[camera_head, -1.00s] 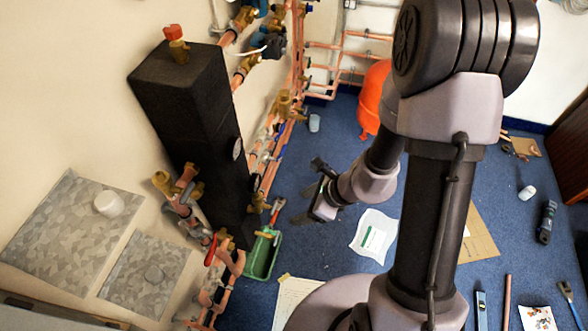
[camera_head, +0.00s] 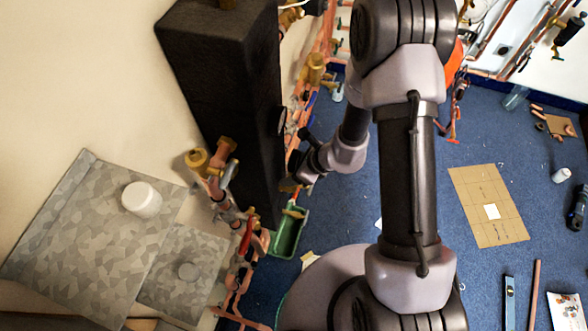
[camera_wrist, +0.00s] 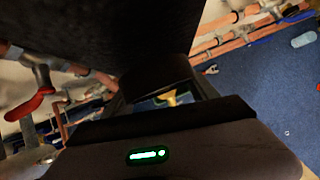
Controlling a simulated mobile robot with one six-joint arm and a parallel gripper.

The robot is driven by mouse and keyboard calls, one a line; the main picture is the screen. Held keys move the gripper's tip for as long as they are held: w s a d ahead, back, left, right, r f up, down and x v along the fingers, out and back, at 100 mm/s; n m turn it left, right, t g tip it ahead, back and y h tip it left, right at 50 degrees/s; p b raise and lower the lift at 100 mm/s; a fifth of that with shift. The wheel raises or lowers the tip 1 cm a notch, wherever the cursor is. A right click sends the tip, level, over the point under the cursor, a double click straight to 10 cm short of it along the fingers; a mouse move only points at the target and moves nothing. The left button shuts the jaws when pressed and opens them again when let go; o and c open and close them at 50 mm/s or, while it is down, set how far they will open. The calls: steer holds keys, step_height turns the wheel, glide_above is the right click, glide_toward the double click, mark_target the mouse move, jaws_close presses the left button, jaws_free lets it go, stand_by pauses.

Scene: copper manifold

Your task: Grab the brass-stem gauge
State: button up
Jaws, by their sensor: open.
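A round gauge (camera_head: 282,121) shows nearly edge-on at the right side of the tall black block (camera_head: 222,110) in the head view; I cannot make out its stem. My gripper (camera_head: 290,185) is beside the lower right side of that block, below the gauge and just above the green tray. Its fingertips are hard to see there. In the wrist view my gripper (camera_wrist: 163,95) is open, with a small brass-coloured piece (camera_wrist: 171,97) visible beyond the gap between its fingers. I cannot tell whether that piece is the gauge's stem.
The green tray (camera_head: 276,242) with a brass piece (camera_head: 293,212) stands on the blue carpet below my gripper. Copper pipes with brass valves run close on the left, including a red lever (camera_head: 246,236).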

steer(key=shift+r, duration=0.1)
jaws_close()
